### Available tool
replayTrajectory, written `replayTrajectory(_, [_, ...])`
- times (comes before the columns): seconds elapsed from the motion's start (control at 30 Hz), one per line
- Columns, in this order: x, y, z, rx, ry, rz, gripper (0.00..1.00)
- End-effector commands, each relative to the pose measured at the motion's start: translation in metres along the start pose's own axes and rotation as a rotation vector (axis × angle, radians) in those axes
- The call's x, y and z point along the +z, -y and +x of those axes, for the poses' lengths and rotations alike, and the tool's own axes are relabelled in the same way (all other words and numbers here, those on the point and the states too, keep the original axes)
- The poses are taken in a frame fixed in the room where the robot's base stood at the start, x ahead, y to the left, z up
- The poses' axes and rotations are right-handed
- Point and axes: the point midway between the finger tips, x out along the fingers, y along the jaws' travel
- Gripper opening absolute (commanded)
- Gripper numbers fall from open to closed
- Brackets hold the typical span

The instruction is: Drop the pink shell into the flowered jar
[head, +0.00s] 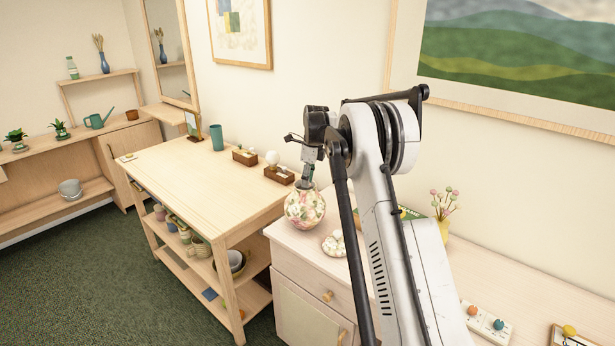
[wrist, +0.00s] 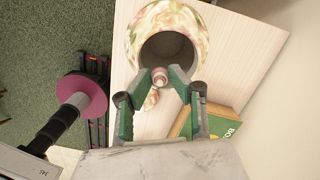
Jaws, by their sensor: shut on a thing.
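The flowered jar (head: 304,210) stands upright near the left end of the pale cabinet top in the head view. In the wrist view its round open mouth and patterned rim (wrist: 126,48) are at the top. My gripper (head: 309,182) is right above the jar in the head view. In the wrist view my gripper (wrist: 160,76) is shut on the small pink shell (wrist: 160,80), pinched between the fingertips at the near edge of the mouth. The jar's floor is dark.
A green book (wrist: 228,121) lies on the cabinet top, near a yellow vase (head: 442,228) with pink buds. A wooden table (head: 190,172) with small boxes and a teal cup (head: 216,137) stands to the left.

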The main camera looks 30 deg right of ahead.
Motion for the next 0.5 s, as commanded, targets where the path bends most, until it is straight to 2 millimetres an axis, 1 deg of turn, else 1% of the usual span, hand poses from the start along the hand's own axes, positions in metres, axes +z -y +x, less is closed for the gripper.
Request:
replayTrajectory(0.1, [-0.0004, 0.0, 0.0043, 0.0, 0.0, 0.0, 0.05])
replayTrajectory(0.3, [-0.0004, 0.0, 0.0041, 0.0, 0.0, 0.0, 0.05])
replayTrajectory(0.33, [-0.0004, 0.0, 0.0041, 0.0, 0.0, 0.0, 0.22])
replayTrajectory(0.47, [-0.0005, 0.0, 0.004, 0.0, 0.0, 0.0, 0.39])
replayTrajectory(0.5, [-0.0005, 0.0, 0.004, 0.0, 0.0, 0.0, 0.41])
